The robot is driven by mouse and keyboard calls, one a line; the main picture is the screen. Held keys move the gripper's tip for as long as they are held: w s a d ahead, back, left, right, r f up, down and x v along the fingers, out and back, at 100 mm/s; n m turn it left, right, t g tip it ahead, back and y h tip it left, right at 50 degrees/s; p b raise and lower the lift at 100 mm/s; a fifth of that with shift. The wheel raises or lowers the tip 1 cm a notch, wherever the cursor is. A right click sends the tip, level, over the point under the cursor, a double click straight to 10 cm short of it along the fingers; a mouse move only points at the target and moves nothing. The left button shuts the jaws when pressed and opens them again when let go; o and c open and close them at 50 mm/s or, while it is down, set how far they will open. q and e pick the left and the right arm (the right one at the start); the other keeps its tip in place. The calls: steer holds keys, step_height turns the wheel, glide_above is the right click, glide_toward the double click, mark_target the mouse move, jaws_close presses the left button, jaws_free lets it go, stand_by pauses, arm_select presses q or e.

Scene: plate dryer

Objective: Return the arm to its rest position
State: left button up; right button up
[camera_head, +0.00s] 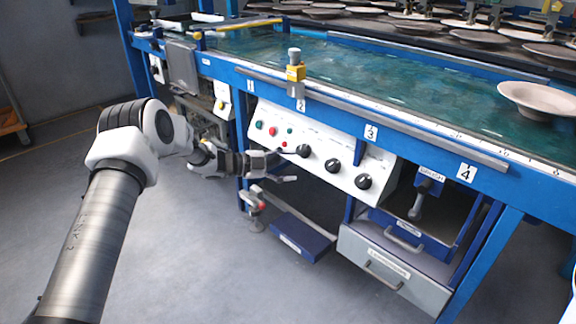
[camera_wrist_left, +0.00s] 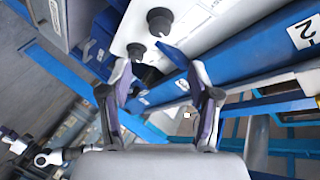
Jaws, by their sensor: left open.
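My left arm comes in from the lower left of the head view and bends toward the blue machine. Its gripper (camera_head: 285,167) is beside the lower left part of the white control panel (camera_head: 315,142), in front of the machine's frame. In the left wrist view the two fingers of the left gripper (camera_wrist_left: 160,85) stand apart with nothing held between them. Black knobs of the panel (camera_wrist_left: 148,35) lie beyond the fingertips. I cannot tell whether the fingers touch the panel. My right gripper is not in view.
The blue machine (camera_head: 410,135) has a green belt (camera_head: 390,80) with a plate (camera_head: 540,100) at the right. A blue pedal (camera_head: 300,237) and a grey drawer (camera_head: 390,275) stand below the panel. Bare floor (camera_head: 200,260) lies left.

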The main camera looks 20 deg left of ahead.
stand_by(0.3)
arm_select(q)
steer(key=s+d+f+n+g, duration=0.1)
steer(key=s+d+f+n, duration=0.1)
steer(key=s+d+f, duration=0.4)
steer(key=s+d+f+n+g, duration=0.2)
steer(key=s+d+f, duration=0.1)
steer(key=d+f, duration=0.5)
steer(key=s+f+n+g+y, duration=0.25)
steer(key=s+f+n, duration=0.35)
steer(key=s, duration=0.6)
steer(key=s+f+n+g+y, duration=0.1)
steer(key=s+f+n+y, duration=0.3)
steer(key=s+f, duration=0.55)
steer(key=s+a+r+n+g+y, duration=0.1)
steer(key=s+a+n+g+y, duration=0.15)
steer(key=s, duration=0.65)
steer(key=s+a+r+n+g+y, duration=0.15)
steer(key=s+a+n, duration=0.25)
steer(key=s, duration=0.5)
step_height(320, 180, up, 29)
steer(key=p, duration=2.9)
steer(key=shift+w+d+f+y, duration=0.15)
steer(key=shift+w+f+y, duration=0.05)
steer(key=shift+w+y, duration=0.2)
